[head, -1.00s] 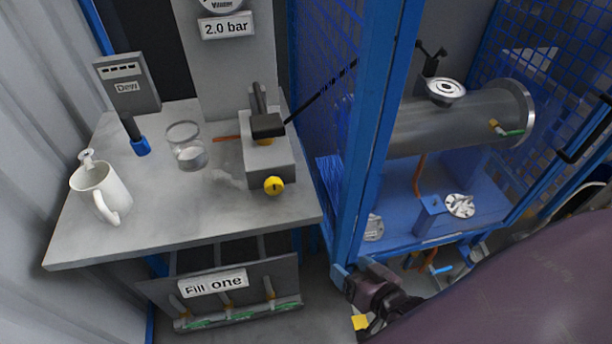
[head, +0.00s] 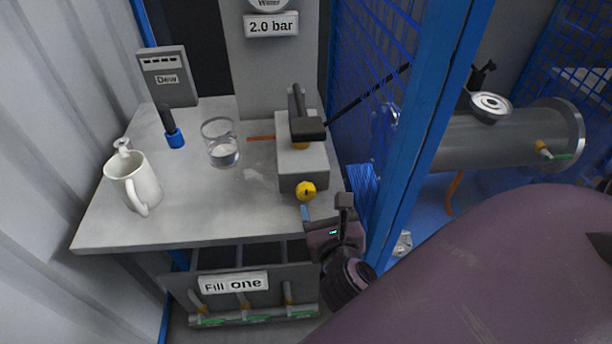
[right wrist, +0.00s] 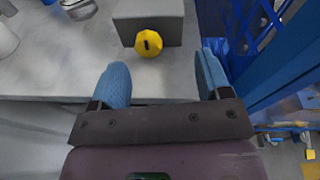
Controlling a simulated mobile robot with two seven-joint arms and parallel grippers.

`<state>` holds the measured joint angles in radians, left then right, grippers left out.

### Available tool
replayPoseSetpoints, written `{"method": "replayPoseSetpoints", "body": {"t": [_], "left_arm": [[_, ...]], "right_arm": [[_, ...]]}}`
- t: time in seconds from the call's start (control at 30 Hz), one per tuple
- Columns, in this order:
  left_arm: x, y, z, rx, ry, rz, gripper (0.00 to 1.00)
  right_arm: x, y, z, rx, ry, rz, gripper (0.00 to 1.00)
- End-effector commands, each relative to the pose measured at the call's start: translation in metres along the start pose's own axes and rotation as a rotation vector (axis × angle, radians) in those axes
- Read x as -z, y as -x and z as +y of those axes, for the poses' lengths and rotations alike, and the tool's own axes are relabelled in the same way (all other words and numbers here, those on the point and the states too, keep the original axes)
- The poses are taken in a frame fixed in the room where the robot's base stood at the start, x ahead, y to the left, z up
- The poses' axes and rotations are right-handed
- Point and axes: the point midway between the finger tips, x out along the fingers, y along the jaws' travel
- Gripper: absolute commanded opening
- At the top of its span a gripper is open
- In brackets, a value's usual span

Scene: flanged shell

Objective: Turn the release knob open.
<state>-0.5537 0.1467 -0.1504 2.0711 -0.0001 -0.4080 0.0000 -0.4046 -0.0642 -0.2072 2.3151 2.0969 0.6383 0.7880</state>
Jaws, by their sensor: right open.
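The yellow release knob (head: 306,191) sits on the front face of a grey block (head: 303,168) on the bench; a dark mark shows on its face. The knob also shows in the right wrist view (right wrist: 148,43), beyond my fingertips and between their lines. My right gripper (head: 324,210) is just in front of and below the knob, near the bench's front edge. In the right wrist view its two blue fingers (right wrist: 160,68) are wide apart with nothing between them. It does not touch the knob. My left gripper is not in view.
A white mug (head: 134,183), a glass beaker (head: 220,143) and a Dew meter (head: 167,78) stand on the bench (head: 190,215) to the left. A blue mesh cage (head: 420,120) rises close on the right. A rack labelled "Fill one" (head: 238,284) is below the bench.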

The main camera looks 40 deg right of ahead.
Motion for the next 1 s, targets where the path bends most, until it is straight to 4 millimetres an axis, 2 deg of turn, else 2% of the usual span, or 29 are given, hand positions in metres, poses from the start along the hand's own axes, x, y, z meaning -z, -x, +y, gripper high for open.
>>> {"method": "replayPoseSetpoints", "body": {"t": [0.1, 0.2, 0.47, 1.0], "left_arm": [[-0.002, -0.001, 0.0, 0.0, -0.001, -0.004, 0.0], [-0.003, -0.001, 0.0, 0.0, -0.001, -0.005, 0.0], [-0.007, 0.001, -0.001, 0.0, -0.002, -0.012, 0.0], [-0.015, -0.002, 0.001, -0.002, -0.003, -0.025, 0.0]], "right_arm": [[0.008, 0.001, 0.008, -0.013, -0.203, 0.101, 0.71], [0.011, 0.003, 0.013, -0.025, -0.313, 0.159, 0.71], [0.016, -0.004, 0.019, -0.036, -0.394, 0.206, 0.71], [0.033, -0.083, 0.025, -0.035, -0.389, 0.205, 0.71]]}}
